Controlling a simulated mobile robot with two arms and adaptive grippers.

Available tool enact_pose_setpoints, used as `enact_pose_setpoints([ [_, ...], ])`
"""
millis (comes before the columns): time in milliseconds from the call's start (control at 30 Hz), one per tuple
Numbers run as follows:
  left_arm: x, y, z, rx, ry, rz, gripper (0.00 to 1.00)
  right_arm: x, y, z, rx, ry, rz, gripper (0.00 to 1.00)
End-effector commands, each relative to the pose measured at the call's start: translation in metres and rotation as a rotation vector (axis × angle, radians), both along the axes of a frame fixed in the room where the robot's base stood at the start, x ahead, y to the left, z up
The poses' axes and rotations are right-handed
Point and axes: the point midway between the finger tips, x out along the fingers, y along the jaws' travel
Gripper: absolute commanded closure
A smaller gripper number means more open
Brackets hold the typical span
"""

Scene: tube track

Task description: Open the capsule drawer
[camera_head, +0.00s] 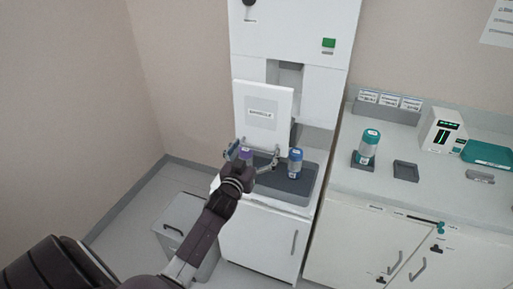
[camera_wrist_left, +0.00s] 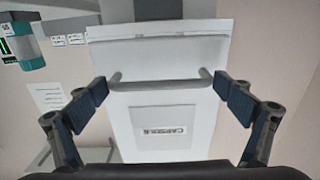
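The white capsule drawer (camera_head: 275,92) with its grey label is on the front of the tall white cabinet in the head view. In the left wrist view the drawer front (camera_wrist_left: 190,145) is upside down, and its grey bar handle (camera_wrist_left: 160,85) runs across between my fingers. My left gripper (camera_head: 253,157) is at the drawer's lower edge. It is open, with one blue-padded finger near each end of the handle; whether either touches it I cannot tell. My right gripper is not in view.
The counter at right holds a teal-capped tube (camera_head: 368,145), a small empty tray (camera_head: 405,171) and a display device (camera_head: 443,131). A grey bin (camera_head: 180,215) stands left.

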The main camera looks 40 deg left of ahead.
Motion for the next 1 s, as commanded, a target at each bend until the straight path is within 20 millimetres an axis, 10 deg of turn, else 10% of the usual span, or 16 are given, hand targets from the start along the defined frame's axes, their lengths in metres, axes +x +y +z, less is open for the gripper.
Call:
enact_pose_setpoints([
  [467,-0.008,-0.002,-0.001,0.0,0.002,0.0,0.0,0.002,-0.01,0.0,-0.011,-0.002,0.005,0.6],
  [1000,-0.1,-0.024,-0.001,-0.001,0.002,0.001,0.0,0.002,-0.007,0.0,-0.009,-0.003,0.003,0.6],
])
